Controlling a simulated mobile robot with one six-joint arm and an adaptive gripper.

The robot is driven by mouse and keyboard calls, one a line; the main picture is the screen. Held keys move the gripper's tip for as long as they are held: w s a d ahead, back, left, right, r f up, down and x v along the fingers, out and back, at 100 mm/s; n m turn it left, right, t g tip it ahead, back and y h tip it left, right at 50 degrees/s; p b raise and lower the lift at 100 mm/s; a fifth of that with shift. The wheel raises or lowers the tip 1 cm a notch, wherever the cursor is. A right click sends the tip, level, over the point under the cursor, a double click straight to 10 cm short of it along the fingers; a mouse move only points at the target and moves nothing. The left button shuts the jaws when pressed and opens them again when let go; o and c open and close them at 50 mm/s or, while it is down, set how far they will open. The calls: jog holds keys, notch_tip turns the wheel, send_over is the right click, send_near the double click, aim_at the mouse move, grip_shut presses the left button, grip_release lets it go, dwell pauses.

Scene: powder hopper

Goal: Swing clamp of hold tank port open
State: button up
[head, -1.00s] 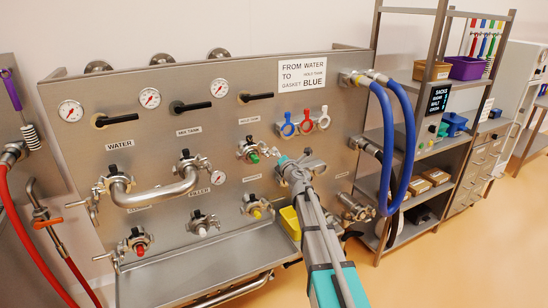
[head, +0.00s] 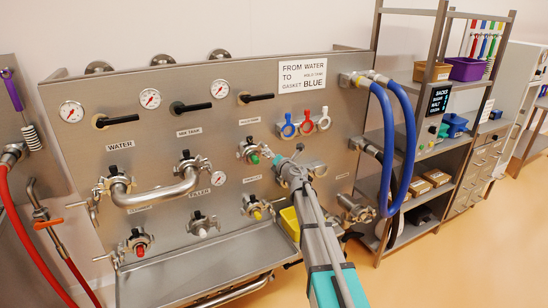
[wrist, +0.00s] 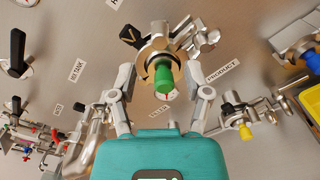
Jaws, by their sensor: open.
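The hold tank port (head: 252,152) is on the steel panel, under a small label in the head view. It has a green plug or cap (wrist: 164,78) and a steel clamp (wrist: 205,37) around it, whose arm and nut reach to the upper right in the wrist view. The clamp looks closed around the port, though parts are hard to make out. My gripper (wrist: 164,95) is open and empty, its fingers on either side of the green cap; contact cannot be told. In the head view my gripper (head: 279,163) is just right of the port.
Gasket rings in blue, white and red (head: 306,124) hang just above. A port with a yellow cap (head: 257,213) is below, beside a yellow bin (head: 290,222). A steel U-pipe (head: 152,190) is left. Blue hoses (head: 402,150) hang right. A tray (head: 205,270) juts out below.

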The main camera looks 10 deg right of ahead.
aim_at(264, 147)
jog(key=shift+x, duration=3.8)
grip_shut()
jog(key=a+r+p, duration=0.2)
jog(key=r+p, duration=0.1)
jog(key=shift+s, duration=0.35)
jog(key=shift+r, duration=0.1)
